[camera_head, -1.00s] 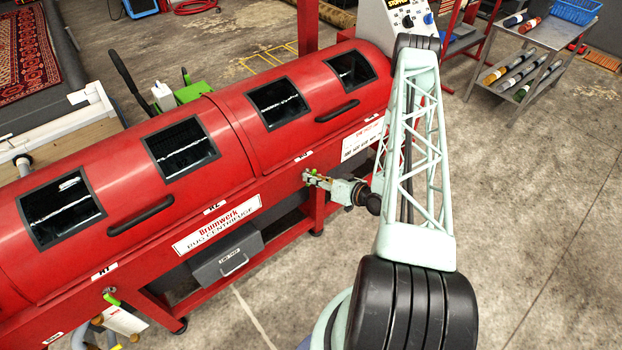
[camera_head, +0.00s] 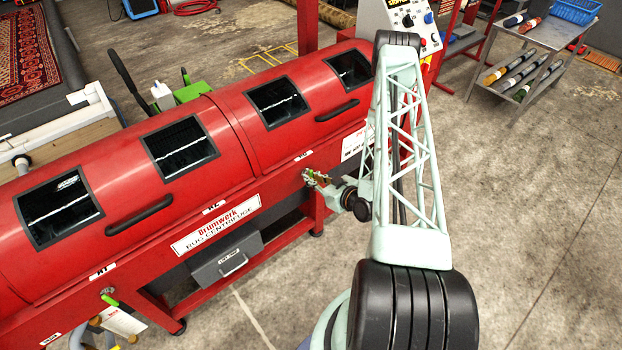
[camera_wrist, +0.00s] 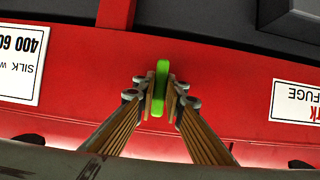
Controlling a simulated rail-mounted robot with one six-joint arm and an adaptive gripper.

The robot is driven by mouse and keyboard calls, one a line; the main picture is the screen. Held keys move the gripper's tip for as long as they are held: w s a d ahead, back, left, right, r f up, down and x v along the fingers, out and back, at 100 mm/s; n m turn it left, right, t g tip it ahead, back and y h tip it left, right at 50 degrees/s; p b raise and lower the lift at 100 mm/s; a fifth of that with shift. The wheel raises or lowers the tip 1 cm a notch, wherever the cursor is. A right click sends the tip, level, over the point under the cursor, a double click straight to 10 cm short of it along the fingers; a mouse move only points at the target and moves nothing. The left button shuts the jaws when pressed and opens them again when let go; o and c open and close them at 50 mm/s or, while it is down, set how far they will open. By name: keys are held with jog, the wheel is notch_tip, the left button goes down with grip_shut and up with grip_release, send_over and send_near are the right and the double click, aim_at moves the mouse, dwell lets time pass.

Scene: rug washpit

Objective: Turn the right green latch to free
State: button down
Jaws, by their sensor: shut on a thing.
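The right green latch (camera_wrist: 161,88) is a small bright green bar on the front of the red rug centrifuge. In the wrist view it stands lengthwise up the picture between the fingers of my gripper (camera_wrist: 161,92), which is shut on it. In the head view my gripper (camera_head: 315,179) is at the machine's front rail below the right lid, with a bit of the latch's green showing beside it. The left green latch (camera_head: 109,299) hangs slanted down to the right on the same rail, far from my gripper.
The red centrifuge (camera_head: 225,160) fills the left side, with a grey drip tray (camera_head: 228,260) below its front rail. A control panel (camera_head: 408,22) stands at its far end. A grey cart (camera_head: 530,60) is at the back right. The concrete floor at right is clear.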

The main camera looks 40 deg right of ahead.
jog(key=shift+w+d+r, duration=0.1)
jog(key=c, duration=2.7)
grip_release()
jog(key=shift+v, duration=6.05)
jog(key=shift+w, duration=0.15)
